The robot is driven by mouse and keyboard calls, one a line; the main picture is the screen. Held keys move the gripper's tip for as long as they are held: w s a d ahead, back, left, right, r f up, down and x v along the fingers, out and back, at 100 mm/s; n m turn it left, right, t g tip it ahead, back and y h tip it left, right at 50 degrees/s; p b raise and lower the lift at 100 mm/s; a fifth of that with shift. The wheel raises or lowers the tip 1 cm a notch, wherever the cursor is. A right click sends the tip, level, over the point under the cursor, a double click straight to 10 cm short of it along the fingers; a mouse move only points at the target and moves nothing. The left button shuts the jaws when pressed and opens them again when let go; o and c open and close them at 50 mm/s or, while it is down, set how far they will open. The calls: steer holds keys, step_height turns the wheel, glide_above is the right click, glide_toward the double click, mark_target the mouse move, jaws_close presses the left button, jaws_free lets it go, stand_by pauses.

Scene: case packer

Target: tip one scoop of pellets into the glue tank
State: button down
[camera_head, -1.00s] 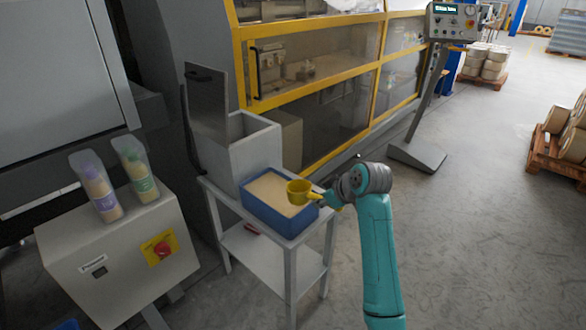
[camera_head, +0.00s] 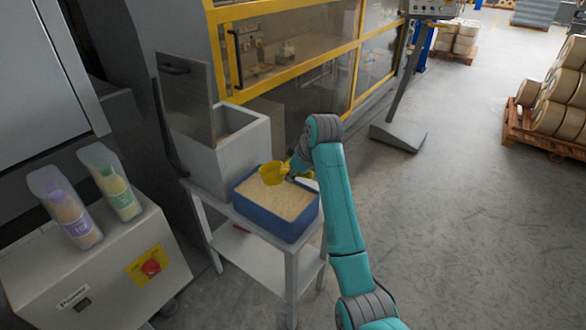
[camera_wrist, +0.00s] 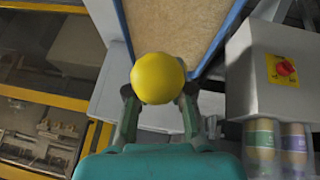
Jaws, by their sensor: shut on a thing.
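My gripper (camera_head: 300,168) is shut on the yellow scoop (camera_head: 273,173) and holds it above the far part of the blue pellet bin. The scoop also shows in the wrist view (camera_wrist: 158,78), from its closed outer side, so its contents are hidden there. The blue bin (camera_head: 262,222) is full of pale pellets (camera_head: 285,197) and stands on a grey table. The grey glue tank (camera_head: 222,163) stands behind and left of the bin. Its lid (camera_head: 187,97) is raised and its top is open; the inside is mostly hidden.
The yellow-framed machine (camera_head: 290,75) is behind the tank. A control stand (camera_head: 397,137) and pallets of rolls (camera_head: 557,120) are at the right.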

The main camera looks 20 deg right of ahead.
steer(key=shift+g+h, duration=0.5)
steer(key=shift+g, duration=0.2)
steer(key=shift+w+a+f, duration=0.1)
steer(key=shift+w+f, duration=0.05)
steer(key=shift+f, duration=1.7)
steer(key=shift+w+a+f, duration=0.1)
steer(key=shift+f, duration=1.7)
steer(key=shift+f, duration=0.45)
steer(key=shift+r, duration=4.55)
